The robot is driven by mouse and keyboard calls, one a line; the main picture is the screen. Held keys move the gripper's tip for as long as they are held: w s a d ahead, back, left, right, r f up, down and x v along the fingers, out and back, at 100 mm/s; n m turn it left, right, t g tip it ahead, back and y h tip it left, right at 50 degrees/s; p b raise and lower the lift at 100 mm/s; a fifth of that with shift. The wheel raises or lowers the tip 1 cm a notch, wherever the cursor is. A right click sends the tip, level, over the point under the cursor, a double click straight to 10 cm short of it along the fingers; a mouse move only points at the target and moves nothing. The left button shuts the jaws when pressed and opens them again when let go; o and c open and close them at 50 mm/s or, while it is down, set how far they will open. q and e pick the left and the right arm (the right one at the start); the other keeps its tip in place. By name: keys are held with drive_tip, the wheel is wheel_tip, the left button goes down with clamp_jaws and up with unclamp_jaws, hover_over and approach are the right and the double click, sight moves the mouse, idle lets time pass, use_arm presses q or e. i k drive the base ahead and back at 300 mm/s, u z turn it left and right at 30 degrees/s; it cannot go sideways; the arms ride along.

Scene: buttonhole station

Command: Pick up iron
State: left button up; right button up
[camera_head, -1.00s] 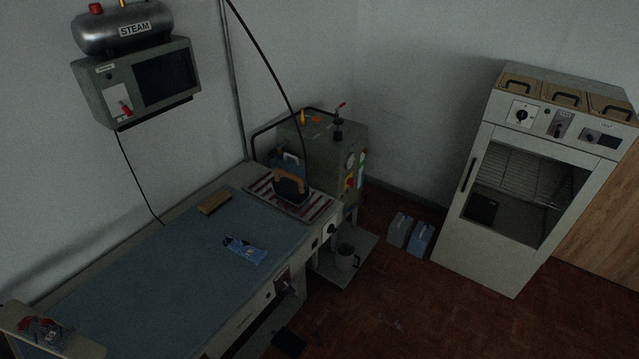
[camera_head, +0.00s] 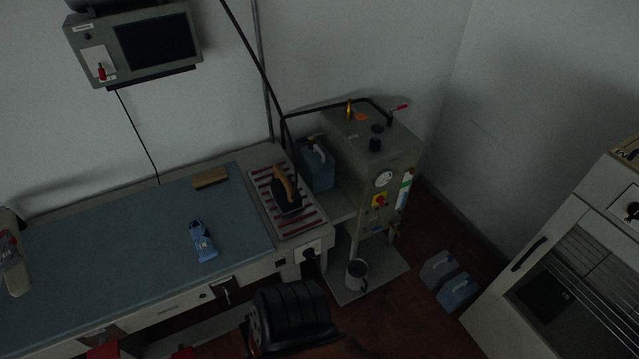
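The iron (camera_head: 287,193) has a dark body and a tan wooden handle. It rests on a red-and-white striped stand (camera_head: 262,203) at the right end of the blue-topped work table (camera_head: 120,245). A dark hose or cable comes down from above behind the iron.
A tan block (camera_head: 210,179) and a blue-and-white item (camera_head: 203,241) lie on the table. A grey-green boiler unit (camera_head: 370,150) with pipes stands right of the iron. A blue canister (camera_head: 319,168) stands beside it. A cabinet (camera_head: 560,265) is at right.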

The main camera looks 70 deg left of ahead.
sight(281, 190)
drive_tip(key=u, duration=0.35)
drive_tip(key=i, duration=1)
drive_tip(key=u, duration=1.65)
drive_tip(key=i, duration=0.8)
drive_tip(key=u, duration=0.8)
